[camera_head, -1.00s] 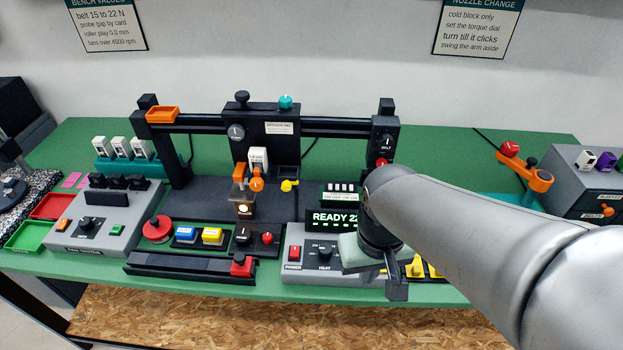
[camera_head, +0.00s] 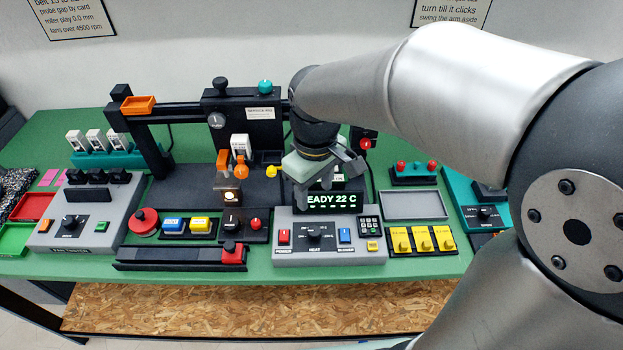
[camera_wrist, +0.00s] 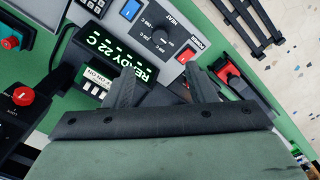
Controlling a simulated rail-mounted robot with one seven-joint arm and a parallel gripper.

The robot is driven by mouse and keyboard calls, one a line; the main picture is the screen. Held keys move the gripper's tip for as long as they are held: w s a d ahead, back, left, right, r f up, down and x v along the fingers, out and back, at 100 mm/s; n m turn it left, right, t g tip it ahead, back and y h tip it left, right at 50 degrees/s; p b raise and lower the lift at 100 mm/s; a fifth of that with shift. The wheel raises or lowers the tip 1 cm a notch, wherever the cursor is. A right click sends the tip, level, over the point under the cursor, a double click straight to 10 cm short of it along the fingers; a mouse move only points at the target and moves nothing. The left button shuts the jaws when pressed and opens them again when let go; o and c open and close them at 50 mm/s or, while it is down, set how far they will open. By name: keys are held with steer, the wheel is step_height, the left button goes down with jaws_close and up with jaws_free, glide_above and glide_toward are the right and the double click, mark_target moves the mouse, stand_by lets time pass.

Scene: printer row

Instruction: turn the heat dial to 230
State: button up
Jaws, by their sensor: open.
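The heat dial (camera_head: 315,232) is a black knob on the grey control box (camera_head: 290,260), labelled HEAT, between a red power switch (camera_head: 284,236) and a blue blower switch (camera_head: 345,235). It also shows in the wrist view (camera_wrist: 161,38), with scale marks around it. I cannot read exactly where its pointer stands. The display (camera_head: 335,200) above the box reads READY 22 C. My gripper (camera_head: 303,198) is open and empty, above and just behind the box, pointing down in front of part of the display. In the wrist view, the fingers (camera_wrist: 160,88) are apart, short of the dial.
A keypad (camera_head: 370,226) and a yellow button (camera_head: 373,246) sit right of the dial. Yellow blocks (camera_head: 423,240) stand further right. A black rail with a red end (camera_head: 233,254) lies left. The printer gantry (camera_head: 170,112) rises behind. Bare green table lies in front of the box.

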mark_target(315, 231)
step_height(315, 231, down, 13)
steer(key=shift+f, duration=0.15)
steer(key=c, duration=1)
